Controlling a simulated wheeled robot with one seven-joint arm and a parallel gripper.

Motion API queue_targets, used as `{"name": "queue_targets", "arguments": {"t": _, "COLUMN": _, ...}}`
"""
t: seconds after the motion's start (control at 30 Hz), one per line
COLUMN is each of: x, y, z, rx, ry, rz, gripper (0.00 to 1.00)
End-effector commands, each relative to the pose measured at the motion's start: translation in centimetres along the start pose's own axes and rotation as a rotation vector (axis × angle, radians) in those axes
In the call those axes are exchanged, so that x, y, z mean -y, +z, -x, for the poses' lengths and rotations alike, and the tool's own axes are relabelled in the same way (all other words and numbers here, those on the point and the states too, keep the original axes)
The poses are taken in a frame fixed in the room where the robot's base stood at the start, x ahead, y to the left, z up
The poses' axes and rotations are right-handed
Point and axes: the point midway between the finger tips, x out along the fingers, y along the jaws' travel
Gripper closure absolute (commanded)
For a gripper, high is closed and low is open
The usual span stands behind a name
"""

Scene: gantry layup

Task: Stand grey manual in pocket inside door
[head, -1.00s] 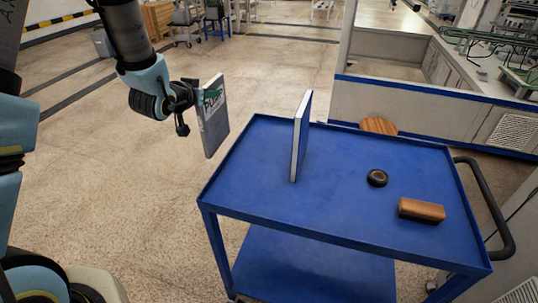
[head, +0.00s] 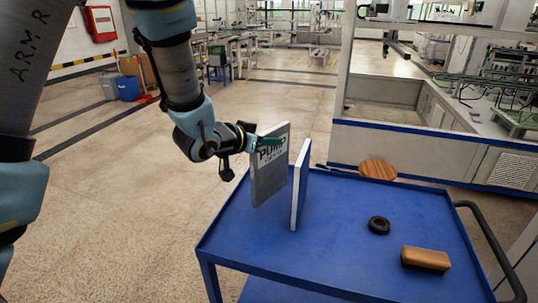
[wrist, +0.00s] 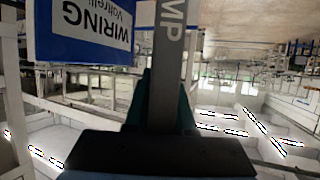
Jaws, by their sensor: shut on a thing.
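The grey manual (head: 268,178), with "PUMP" on its cover, is upright in my gripper (head: 262,143). My gripper is shut on it near its upper part. In the wrist view the manual's grey edge (wrist: 170,45), lettered "MP", stands between the fingers (wrist: 168,105). In the head view the manual is just left of a standing blue-and-white book (head: 300,185); I cannot tell if they touch. In the wrist view that blue book (wrist: 85,28) reads "WIRING Voltrelli". I cannot make out a door or a pocket in either view.
The blue cart (head: 345,240) bears the blue book, a dark ring (head: 379,225) and a tan block (head: 426,258). A round wooden top (head: 378,170) shows behind its far edge. A black handle (head: 490,235) is at its right. Open floor (head: 120,220) lies left.

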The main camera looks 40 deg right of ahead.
Motion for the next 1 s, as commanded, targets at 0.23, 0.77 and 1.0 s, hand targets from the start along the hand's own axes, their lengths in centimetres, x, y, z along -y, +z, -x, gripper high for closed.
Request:
{"name": "queue_targets", "arguments": {"t": 0.23, "x": 0.0, "y": 2.8, "z": -1.1, "rx": 0.003, "ry": -0.001, "rz": 0.0, "gripper": 1.0}}
{"name": "queue_targets", "arguments": {"t": 0.77, "x": 0.1, "y": 4.0, "z": -1.7, "rx": -0.002, "ry": -0.002, "rz": 0.001, "gripper": 1.0}}
{"name": "queue_targets", "arguments": {"t": 1.0, "x": 0.1, "y": 3.9, "z": -1.6, "rx": 0.0, "ry": -0.002, "rz": 0.0, "gripper": 0.51}}
